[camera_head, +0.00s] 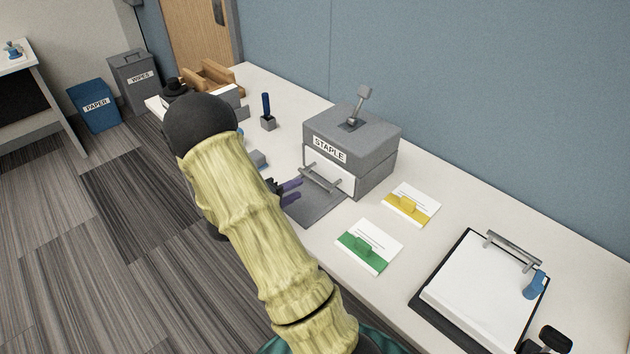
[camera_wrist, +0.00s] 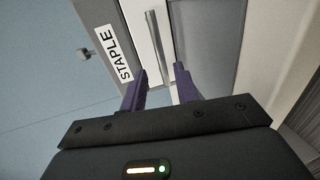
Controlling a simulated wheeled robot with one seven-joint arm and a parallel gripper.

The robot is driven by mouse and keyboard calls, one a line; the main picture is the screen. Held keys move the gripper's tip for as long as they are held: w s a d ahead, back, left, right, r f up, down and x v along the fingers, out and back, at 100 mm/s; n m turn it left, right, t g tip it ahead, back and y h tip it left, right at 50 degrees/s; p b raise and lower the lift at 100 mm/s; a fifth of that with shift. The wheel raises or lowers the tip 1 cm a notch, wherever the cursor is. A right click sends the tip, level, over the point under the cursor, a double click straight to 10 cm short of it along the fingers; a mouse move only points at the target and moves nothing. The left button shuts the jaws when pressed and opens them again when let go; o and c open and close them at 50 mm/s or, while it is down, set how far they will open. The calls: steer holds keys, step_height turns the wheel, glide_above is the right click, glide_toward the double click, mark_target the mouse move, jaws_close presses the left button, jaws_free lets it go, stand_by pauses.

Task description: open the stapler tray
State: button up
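The grey stapler box (camera_head: 372,143) stands on the long table, with a "STAPLE" label and a lever on top. Its white-fronted tray (camera_head: 328,176) has a grey bar handle (camera_head: 320,179) across the front and looks shut. My gripper (camera_head: 295,190) is in front of the tray, its purple fingers pointing at the handle. In the wrist view my gripper (camera_wrist: 161,75) is open, and the handle (camera_wrist: 152,36) lies just beyond the fingertips, roughly in line with the gap. The "STAPLE" label (camera_wrist: 113,52) shows left of it. My arm hides part of the table.
A grey mat (camera_head: 316,207) lies before the stapler. Yellow (camera_head: 411,204) and green (camera_head: 369,246) cards lie to its right. A clipboard (camera_head: 482,290) is further right. A blue-handled tool in a block (camera_head: 267,112) stands to the left.

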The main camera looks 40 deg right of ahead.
mark_target(313, 181)
steer(key=x, duration=0.8)
steer(key=shift+d+f, duration=0.1)
steer(key=shift+d, duration=0.1)
jaws_close()
